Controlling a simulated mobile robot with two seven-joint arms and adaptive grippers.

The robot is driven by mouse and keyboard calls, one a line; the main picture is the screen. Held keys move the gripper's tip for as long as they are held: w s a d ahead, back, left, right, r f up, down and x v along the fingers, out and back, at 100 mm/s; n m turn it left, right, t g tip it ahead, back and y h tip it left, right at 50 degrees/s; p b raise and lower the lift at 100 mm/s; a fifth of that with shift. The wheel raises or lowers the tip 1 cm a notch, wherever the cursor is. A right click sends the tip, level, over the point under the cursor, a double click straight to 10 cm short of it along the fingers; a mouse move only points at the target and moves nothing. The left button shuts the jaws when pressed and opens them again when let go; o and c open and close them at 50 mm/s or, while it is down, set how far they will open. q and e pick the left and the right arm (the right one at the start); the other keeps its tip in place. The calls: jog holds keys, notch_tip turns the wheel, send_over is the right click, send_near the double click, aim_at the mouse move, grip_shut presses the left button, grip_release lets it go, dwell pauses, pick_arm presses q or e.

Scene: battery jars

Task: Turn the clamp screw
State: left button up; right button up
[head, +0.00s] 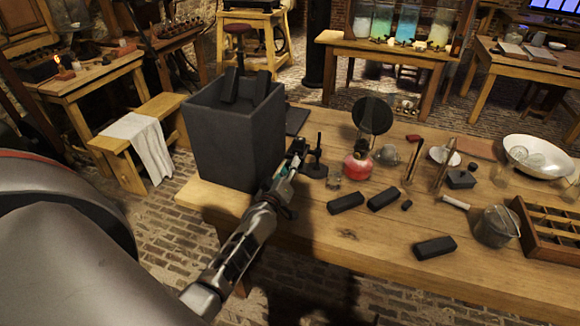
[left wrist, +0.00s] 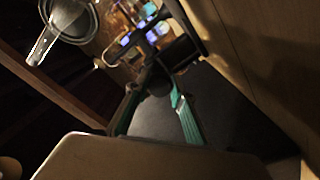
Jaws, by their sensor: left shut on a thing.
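A small black clamp stand (head: 316,169) stands on the wooden table just right of the big dark jar. My left gripper (head: 297,152) reaches in from the lower left, with its fingertips at the stand's upper left side. In the left wrist view the green-lined fingers of my left gripper (left wrist: 158,95) close in on a dark part (left wrist: 158,80) at the clamp. The gripper is shut on that small dark part, which appears to be the clamp screw; the fingers mostly hide it. My right gripper is out of view.
The large dark open jar (head: 236,140) with two dark plates in it stands close left of my gripper. A red lamp (head: 358,167), a small glass (head: 334,180) and several black blocks (head: 346,202) lie to the right. The table's front left is clear.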

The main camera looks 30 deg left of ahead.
pick_arm(q)
jog(key=shift+m, duration=0.5)
jog(key=o, duration=1.1)
jog(key=shift+s, duration=0.1)
jog(key=v, duration=1.2)
jog(key=shift+f, duration=0.1)
